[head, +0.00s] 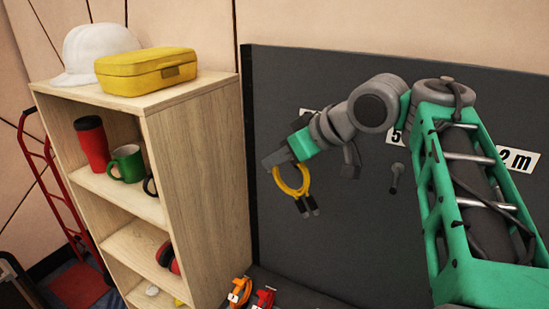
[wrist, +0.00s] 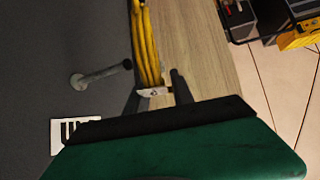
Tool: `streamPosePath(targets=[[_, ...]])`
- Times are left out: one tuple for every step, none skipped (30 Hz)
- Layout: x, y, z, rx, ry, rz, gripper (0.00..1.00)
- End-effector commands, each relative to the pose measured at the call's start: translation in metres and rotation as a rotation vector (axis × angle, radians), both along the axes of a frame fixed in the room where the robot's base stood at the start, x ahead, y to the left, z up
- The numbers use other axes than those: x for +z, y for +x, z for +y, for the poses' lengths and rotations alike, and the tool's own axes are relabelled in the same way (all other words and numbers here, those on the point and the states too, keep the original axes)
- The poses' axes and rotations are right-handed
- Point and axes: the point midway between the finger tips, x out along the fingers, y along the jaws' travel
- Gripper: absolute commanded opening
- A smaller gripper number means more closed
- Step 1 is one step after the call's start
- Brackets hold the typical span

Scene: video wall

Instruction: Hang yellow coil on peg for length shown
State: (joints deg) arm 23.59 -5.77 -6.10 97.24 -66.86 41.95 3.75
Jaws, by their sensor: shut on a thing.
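My gripper (head: 278,163) is shut on the yellow coil (head: 279,183), which hangs below it in front of the dark panel (head: 330,245). Two dark plug ends show at the coil's bottom. In the wrist view, the yellow coil (wrist: 148,45) sits between the fingers of my gripper (wrist: 157,92), with a white band near them. A grey peg (wrist: 95,76) sticks out of the panel beside the coil, apart from it. A white label (wrist: 75,132) is partly hidden by my gripper.
A wooden shelf (head: 205,170) stands left of the panel, close to the coil. It bears a white helmet (head: 95,50), a yellow case (head: 145,72), a red tumbler (head: 91,145) and a green mug (head: 127,163). Orange and red items (head: 240,291) lie low by the panel.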

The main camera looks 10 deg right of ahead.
Motion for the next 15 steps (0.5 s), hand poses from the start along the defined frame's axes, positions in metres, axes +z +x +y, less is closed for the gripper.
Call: streamPosePath(targets=[[0.001, 0.004, -0.003, -0.001, 0.001, 0.0, 0.0], [0.001, 0.006, -0.004, -0.001, 0.001, 0.0, 0.0], [0.001, 0.008, -0.006, 0.0, 0.0, 0.0, 0.0], [0.001, 0.01, -0.007, 0.0, 0.001, -0.001, 0.0], [0.001, 0.012, -0.009, -0.001, 0.001, 0.0, 0.0], [0.002, 0.015, -0.011, 0.0, 0.001, -0.001, 0.0], [0.002, 0.017, -0.012, 0.0, 0.001, -0.001, 0.0], [0.001, 0.019, -0.013, -0.001, 0.001, 0.0, 0.0], [0.001, 0.022, -0.015, 0.0, 0.002, 0.0, 0.0], [0.001, 0.024, -0.017, -0.001, 0.001, 0.0, 0.0], [0.001, 0.025, -0.018, 0.0, 0.001, -0.001, 0.0], [0.001, 0.028, -0.02, 0.0, 0.001, -0.001, 0.0], [0.001, 0.03, -0.022, -0.001, 0.001, 0.0, 0.0], [0.0, 0.032, -0.023, -0.001, 0.001, 0.0, 0.0], [0.001, 0.035, -0.025, -0.001, 0.001, -0.001, 0.0]])
